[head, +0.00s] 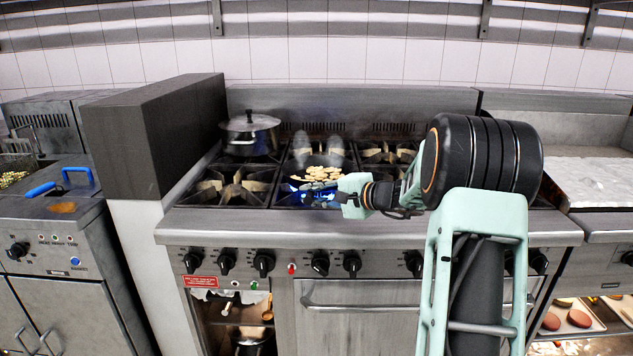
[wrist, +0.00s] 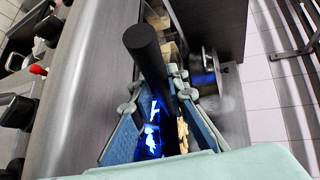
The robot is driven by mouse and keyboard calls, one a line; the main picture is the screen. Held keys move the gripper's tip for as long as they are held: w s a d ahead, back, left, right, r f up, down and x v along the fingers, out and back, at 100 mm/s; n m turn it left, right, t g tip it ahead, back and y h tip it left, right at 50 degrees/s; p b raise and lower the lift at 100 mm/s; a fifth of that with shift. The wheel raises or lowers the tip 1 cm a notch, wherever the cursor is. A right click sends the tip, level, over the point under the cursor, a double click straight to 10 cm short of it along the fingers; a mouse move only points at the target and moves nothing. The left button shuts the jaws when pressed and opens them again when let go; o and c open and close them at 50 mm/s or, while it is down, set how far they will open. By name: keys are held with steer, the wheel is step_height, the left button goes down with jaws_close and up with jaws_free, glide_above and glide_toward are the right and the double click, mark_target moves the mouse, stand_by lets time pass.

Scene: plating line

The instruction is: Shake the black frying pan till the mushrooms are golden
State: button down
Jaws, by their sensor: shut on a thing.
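The black frying pan (head: 298,171) is over the lit middle front burner of the range; my gripper hides part of it. Sliced mushrooms (head: 318,173) lie in it, pale yellow with light tan tones; a few show in the wrist view (wrist: 183,133). How browned their undersides are is hidden. Pale wisps rise above the pan. My gripper (head: 325,189) is at the pan's near side. In the wrist view its fingers (wrist: 154,95) are closed around the black handle (wrist: 148,55), whose round end sticks out beyond them. Blue flame (wrist: 152,135) glows beneath.
A lidded steel pot (head: 250,137) stands on the back left burner. A dark tall block (head: 155,135) borders the range on the left, with a fryer (head: 50,215) beyond. A griddle (head: 597,180) is on the right. Knobs line the range front. The other front burners are clear.

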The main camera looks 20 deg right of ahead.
mark_target(309, 199)
steer(key=s, duration=0.1)
steer(key=s+a, duration=0.1)
steer(key=s, duration=0.1)
steer(key=s+a+r, duration=0.1)
steer(key=shift+s, duration=0.2)
steer(key=w, duration=0.1)
steer(key=w+d, duration=0.1)
steer(key=w, duration=0.1)
steer(key=w+d, duration=0.1)
steer(key=shift+w+f, duration=0.25)
steer(key=shift+s+a+r, duration=0.2)
steer(key=shift+f, duration=0.1)
stand_by(4.2)
